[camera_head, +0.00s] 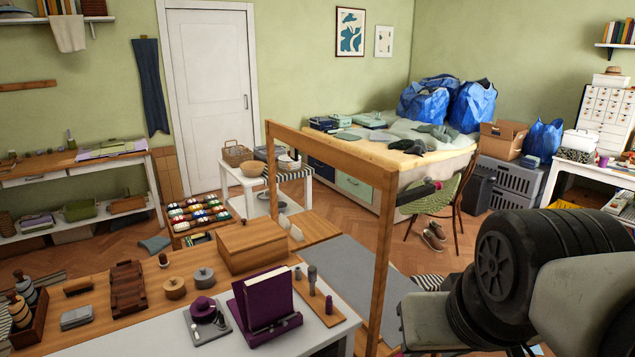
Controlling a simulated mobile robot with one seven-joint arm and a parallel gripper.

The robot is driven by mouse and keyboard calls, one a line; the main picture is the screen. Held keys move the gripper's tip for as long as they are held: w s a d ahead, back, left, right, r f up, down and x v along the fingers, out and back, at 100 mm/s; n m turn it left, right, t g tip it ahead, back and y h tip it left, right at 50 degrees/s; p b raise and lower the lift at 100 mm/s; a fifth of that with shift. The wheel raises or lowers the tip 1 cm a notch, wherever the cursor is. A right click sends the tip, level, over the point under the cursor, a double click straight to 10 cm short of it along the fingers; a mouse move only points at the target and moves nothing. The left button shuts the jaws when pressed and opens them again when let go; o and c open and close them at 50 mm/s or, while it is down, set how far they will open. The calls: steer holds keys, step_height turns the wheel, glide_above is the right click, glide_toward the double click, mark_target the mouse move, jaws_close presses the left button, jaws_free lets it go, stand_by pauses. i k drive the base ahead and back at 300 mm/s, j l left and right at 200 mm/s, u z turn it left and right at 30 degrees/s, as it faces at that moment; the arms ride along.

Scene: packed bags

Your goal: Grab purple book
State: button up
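A purple book (267,295) stands upright, leaning slightly back, on what looks like a dark purple stand (275,328). It is near the front of the white-topped table (130,344) at the bottom of the view. I cannot clearly tell where the book ends and the stand begins. Part of my arm (540,265), dark and rounded with grey links, fills the lower right, well to the right of the book.
A small grey tray with a purple hat-shaped item (204,310) is just left of the book. A board with small upright items (312,281) is just right. A wooden box (251,245) stands behind. A wooden frame post (381,260) rises between the book and my arm.

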mark_target(269, 296)
steer(key=i+u, duration=0.3)
steer(key=i, duration=0.15)
steer(key=i+l+u, duration=0.3)
steer(key=i, duration=0.15)
